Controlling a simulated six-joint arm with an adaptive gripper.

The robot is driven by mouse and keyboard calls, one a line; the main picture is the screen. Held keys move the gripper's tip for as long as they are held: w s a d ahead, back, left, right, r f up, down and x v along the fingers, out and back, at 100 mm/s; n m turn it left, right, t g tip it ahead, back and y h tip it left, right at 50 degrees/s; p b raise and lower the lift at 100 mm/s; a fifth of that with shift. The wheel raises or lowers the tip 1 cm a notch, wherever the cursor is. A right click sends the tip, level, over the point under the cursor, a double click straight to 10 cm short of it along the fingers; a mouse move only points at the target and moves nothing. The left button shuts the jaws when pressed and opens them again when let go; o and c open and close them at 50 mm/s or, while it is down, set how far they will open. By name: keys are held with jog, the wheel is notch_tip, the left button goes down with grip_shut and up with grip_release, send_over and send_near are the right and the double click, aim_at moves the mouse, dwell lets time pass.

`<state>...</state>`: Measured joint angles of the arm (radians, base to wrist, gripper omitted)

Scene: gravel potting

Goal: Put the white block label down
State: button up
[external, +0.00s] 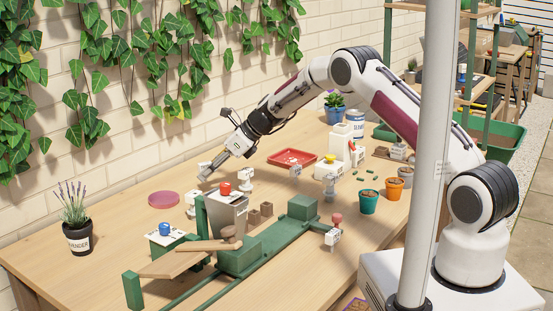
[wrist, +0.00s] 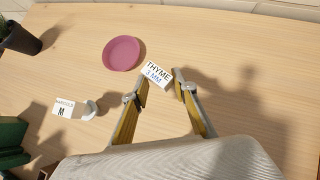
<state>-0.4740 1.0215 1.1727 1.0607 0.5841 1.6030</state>
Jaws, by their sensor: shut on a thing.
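A white block label (wrist: 157,74) printed "THYME 3 MM" sits between the fingertips of my gripper (wrist: 161,83) in the wrist view. My gripper is shut on it, over the bare wooden table. I cannot tell whether the block touches the tabletop. In the external view my gripper (external: 205,170) is at the far side of the table, behind the grey bin, and the label's print is not readable.
A pink saucer (wrist: 121,53) lies left of the label; it also shows in the external view (external: 163,199). A white block marked M (wrist: 63,110) is nearer. A lavender pot (external: 77,236) stands far left. A grey bin (external: 227,213) stands in front. Bare table (wrist: 245,75) lies right of the label.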

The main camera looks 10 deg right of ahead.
jog(key=shift+f, duration=1.8)
jog(key=shift+f, duration=0.1)
jog(key=o, duration=0.9)
jog(key=shift+c, duration=0.2)
jog(key=shift+s+d+r, duration=0.1)
jog(key=shift+d+r, duration=0.25)
jog(key=shift+r, duration=0.2)
jog(key=v, duration=1.1)
jog(key=shift+f, duration=0.1)
